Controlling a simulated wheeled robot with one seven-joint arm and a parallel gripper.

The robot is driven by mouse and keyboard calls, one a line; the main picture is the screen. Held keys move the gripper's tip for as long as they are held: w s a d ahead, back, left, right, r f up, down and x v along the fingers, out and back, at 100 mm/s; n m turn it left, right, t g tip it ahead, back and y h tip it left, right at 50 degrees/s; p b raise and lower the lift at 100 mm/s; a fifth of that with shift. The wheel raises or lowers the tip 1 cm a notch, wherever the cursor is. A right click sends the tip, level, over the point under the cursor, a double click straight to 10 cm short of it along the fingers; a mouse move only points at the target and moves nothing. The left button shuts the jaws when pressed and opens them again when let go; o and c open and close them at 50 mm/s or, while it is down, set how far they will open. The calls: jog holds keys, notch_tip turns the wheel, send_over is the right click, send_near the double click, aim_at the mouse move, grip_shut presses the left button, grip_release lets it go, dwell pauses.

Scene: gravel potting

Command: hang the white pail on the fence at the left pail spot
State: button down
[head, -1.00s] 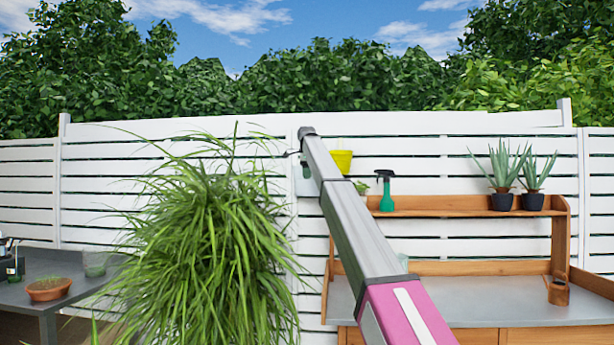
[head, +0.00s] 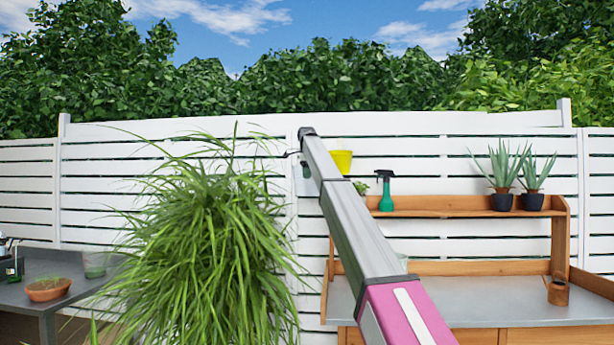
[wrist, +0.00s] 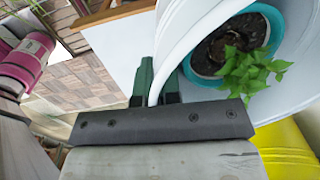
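The white pail (wrist: 190,30) fills the upper right of the wrist view, seen from above. A leafy green plant in a teal pot (wrist: 203,80) sits inside it. My gripper (wrist: 158,88) has its dark green fingers on either side of the pail's rim, pinching it. In the head view my arm reaches to the fence (head: 445,147), and its end is at the fence's middle post. The arm mostly covers the gripper and pail there. I cannot tell whether the pail touches the fence or a hook.
A yellow pail (head: 342,161) is at the fence just right of my arm's end; it also shows in the wrist view (wrist: 285,145). A green spray bottle (head: 386,190) stands on the wooden shelf (head: 450,213). A large grassy plant (head: 205,250) stands left of the arm.

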jog(key=shift+w, duration=2.15)
dwell(1.0)
jog(key=shift+f, duration=0.7)
dwell(2.5)
jog(key=c, duration=1.2)
grip_release()
jog(key=shift+c, duration=0.2)
jog(key=shift+o, duration=0.4)
jog(key=o, duration=0.4)
jog(key=shift+r, duration=0.15)
